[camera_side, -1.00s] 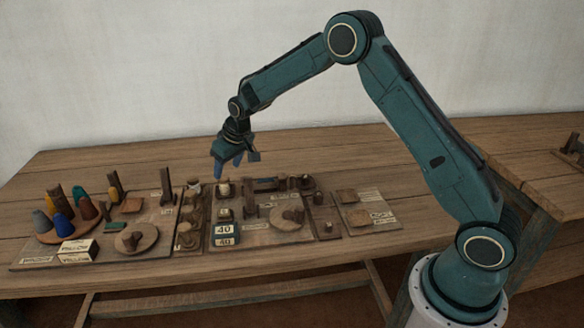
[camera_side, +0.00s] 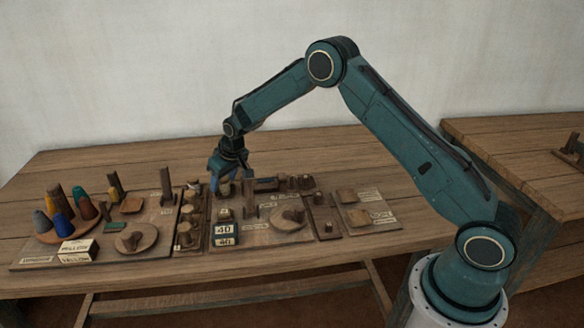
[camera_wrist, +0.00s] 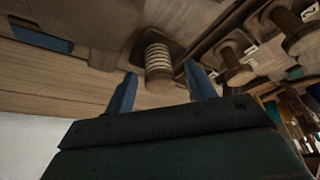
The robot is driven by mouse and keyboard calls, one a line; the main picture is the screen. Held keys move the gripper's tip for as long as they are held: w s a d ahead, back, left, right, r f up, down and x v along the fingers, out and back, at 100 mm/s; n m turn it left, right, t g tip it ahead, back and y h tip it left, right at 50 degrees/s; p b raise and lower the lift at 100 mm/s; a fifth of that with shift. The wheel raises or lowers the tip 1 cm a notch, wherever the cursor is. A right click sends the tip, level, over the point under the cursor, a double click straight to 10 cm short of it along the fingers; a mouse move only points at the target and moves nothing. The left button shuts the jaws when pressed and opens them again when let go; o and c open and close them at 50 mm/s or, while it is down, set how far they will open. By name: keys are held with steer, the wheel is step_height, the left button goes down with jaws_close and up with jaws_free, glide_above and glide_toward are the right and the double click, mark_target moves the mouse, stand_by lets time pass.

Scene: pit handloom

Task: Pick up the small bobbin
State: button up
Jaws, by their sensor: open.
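The small bobbin (camera_wrist: 159,66), a short spool wound with pale thread, stands between my gripper's fingers in the wrist view. In the side view the bobbin (camera_side: 224,188) shows only partly, under my gripper. My gripper (camera_side: 225,185) is lowered over the middle of the boards, with its blue fingers pointing down. In the wrist view my gripper (camera_wrist: 163,92) is open, one finger on each side of the bobbin with gaps left and right. I see no contact with it.
A row of wooden spools (camera_wrist: 284,24) stands beside the bobbin. A block marked 40 (camera_side: 224,230) lies in front. Coloured cones (camera_side: 62,222) stand on a round plate at the left. A round wooden disc (camera_side: 137,238) and an upright post (camera_side: 166,184) are nearby.

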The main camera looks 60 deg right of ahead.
steer(key=shift+w+f, duration=0.1)
steer(key=shift+f, duration=0.15)
stand_by(0.3)
steer(key=c, duration=1)
steer(key=shift+c, duration=0.2)
step_height(320, 180, up, 20)
stand_by(0.6)
